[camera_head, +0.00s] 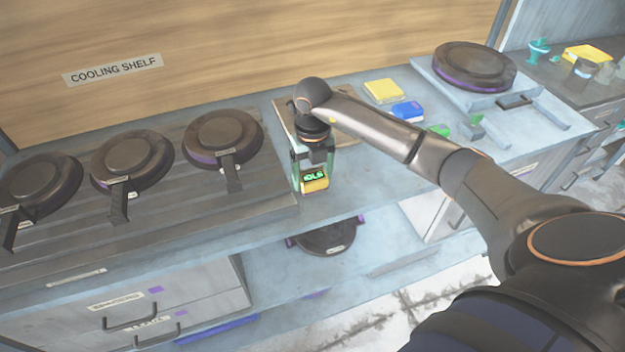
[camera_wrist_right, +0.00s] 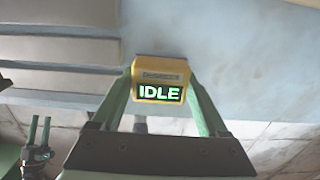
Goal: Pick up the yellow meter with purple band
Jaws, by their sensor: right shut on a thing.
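The yellow meter (camera_head: 314,186) has a black screen with green "IDLE" lettering. It is between the fingertips of my right gripper (camera_head: 311,170), which is shut on it. In the right wrist view the meter (camera_wrist_right: 160,76) sits between the two green fingers of the gripper (camera_wrist_right: 160,84), its screen facing the camera. What looks like my left gripper (camera_wrist_right: 38,133) shows small at lower left there, fingers apart and empty.
Three dark round plates with handles (camera_head: 132,160) lie on the cooling shelf at left. A yellow block (camera_head: 383,91), a blue block (camera_head: 407,112) and a green block (camera_head: 438,131) lie behind my right arm. A dark round plate (camera_head: 475,67) stands at back right.

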